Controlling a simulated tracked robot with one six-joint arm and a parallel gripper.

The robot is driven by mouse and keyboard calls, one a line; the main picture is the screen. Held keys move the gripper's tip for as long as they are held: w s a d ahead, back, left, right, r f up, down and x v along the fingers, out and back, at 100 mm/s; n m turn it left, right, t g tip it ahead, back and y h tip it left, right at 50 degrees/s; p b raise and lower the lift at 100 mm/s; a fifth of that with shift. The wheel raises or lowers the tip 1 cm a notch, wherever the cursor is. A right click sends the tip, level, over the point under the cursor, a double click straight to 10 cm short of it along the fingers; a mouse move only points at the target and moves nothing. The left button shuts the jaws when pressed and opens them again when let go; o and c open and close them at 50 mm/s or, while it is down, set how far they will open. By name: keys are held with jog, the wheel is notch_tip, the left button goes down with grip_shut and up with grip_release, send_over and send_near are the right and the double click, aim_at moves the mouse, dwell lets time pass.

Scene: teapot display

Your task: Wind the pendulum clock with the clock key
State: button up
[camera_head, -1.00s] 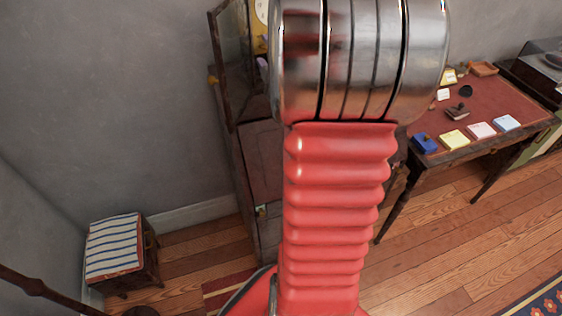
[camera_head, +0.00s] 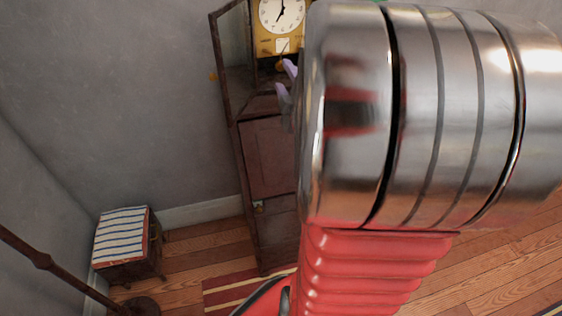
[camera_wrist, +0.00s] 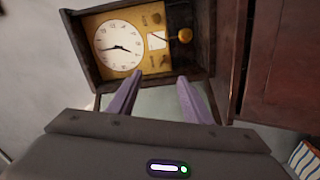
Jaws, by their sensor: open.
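The pendulum clock (camera_head: 281,14) has a white round dial on a yellow face and stands in a tall dark wooden case. Its glass door (camera_head: 232,60) stands open to the left. In the wrist view the clock (camera_wrist: 119,46) lies turned sideways, with a round brass pendulum bob (camera_wrist: 185,35) to the right of the dial. My gripper (camera_wrist: 158,80) is open, with two purple fingers pointing at the lower edge of the clock face and nothing between them. In the head view my gripper (camera_head: 285,78) shows partly, in front of the case. I cannot make out the clock key.
A striped cushioned stool (camera_head: 122,236) stands at the left wall. A dark thin pole (camera_head: 60,270) crosses the lower left. A red striped rug (camera_head: 222,294) lies before the case. My arm hides the right side.

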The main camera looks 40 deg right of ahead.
jog(key=s+f+m+g+y, duration=0.1)
jog(key=s+f+m+g, duration=0.25)
jog(key=f, duration=0.25)
jog(key=s+f+m+g+y, duration=0.1)
jog(key=s+f+m+g, duration=0.1)
jog(key=f+m+g, duration=0.3)
jog(key=s+a+f+m+g+y, duration=0.1)
jog(key=a, duration=0.5)
jog(key=s+a+f+m+g+y, duration=0.1)
jog(key=s+a+m, duration=0.1)
jog(key=a, duration=0.4)
jog(key=shift+s+f+y, duration=0.2)
jog(key=shift+f+y, duration=0.05)
jog(key=shift+y, duration=0.15)
